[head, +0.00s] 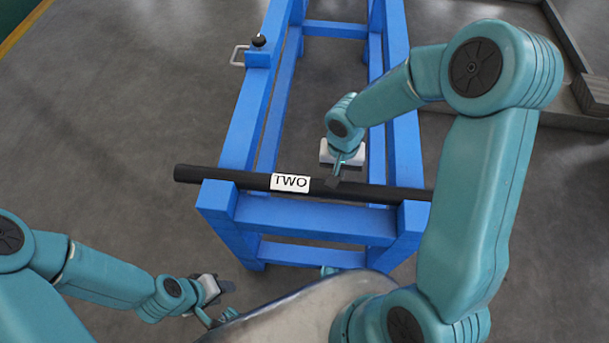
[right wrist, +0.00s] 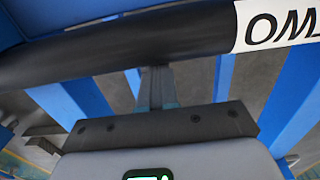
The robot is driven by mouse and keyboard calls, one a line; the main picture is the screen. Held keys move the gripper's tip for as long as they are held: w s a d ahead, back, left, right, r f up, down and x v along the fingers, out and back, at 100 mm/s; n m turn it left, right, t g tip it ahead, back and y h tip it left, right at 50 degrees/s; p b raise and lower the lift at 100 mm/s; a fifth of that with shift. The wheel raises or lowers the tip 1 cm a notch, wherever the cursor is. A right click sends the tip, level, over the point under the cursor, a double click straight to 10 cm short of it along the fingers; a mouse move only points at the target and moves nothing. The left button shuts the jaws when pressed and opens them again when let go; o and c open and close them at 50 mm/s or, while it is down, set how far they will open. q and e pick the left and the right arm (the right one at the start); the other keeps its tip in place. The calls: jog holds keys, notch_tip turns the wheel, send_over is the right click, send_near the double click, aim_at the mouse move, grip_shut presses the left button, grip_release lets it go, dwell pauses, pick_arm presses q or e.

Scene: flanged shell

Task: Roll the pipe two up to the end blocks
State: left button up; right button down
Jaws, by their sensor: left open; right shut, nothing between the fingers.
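Pipe two is a long black pipe (head: 235,180) with a white label reading TWO (head: 290,183). It lies crosswise over both rails of the blue frame (head: 318,212), near the frame's near end. Its left end sticks out past the left rail. In the right wrist view the pipe (right wrist: 140,45) crosses the top, its label upside down. My right gripper (head: 333,183) is shut and empty, its tips at the pipe just right of the label; I cannot tell whether they touch. The shut fingers (right wrist: 157,88) also show in the right wrist view. My left gripper (head: 226,300) is open and empty, low left of the frame.
A blue block with a black knob (head: 259,42) and a pale handle (head: 238,56) sit on the left rail farther back. The rails between there and the pipe look clear. Dark grey beams (head: 590,92) lie at the right. Grey floor (head: 110,110) is open at the left.

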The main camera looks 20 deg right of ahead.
pick_arm(q)
notch_tip(320, 180, up, 6)
jog(key=p, duration=0.5)
jog(key=shift+r+p, duration=0.15)
jog(key=shift+p, duration=0.15)
pick_arm(e)
notch_tip(320, 180, up, 8)
jog(key=w+d, duration=0.1)
jog(key=w, duration=0.1)
jog(key=shift+w+d+r, duration=0.15)
jog(key=shift+w+d, duration=0.05)
jog(key=shift+d, duration=0.05)
pick_arm(q)
jog(key=shift+s, duration=0.1)
pick_arm(e)
jog(key=shift+s, duration=0.1)
